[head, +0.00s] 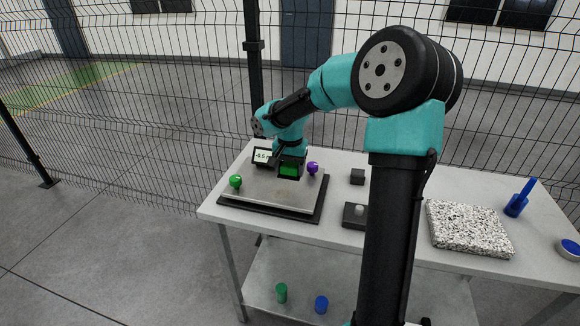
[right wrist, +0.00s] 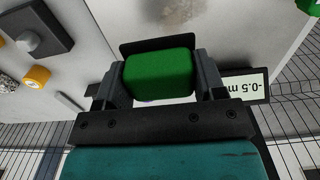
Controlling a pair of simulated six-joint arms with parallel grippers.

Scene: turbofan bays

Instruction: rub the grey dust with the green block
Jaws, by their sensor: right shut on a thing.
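My right gripper (head: 289,164) is shut on the green block (head: 289,171), above the far part of a grey metal plate (head: 265,195). In the right wrist view, the green block (right wrist: 160,76) sits between the two fingers of my right gripper (right wrist: 158,85). A blurred grey smudge (right wrist: 180,8), likely the grey dust, shows on the plate at the top edge of that view, beyond the block. I cannot make out the dust in the head view. Whether the block touches the plate is not clear. My left gripper is not in view.
A green knob (head: 235,181) and a purple knob (head: 312,168) stand on the plate. A display (head: 263,156) is behind it. A small dark block (head: 357,177), a speckled slab (head: 468,228) and a blue brush-like tool (head: 520,198) are to the right.

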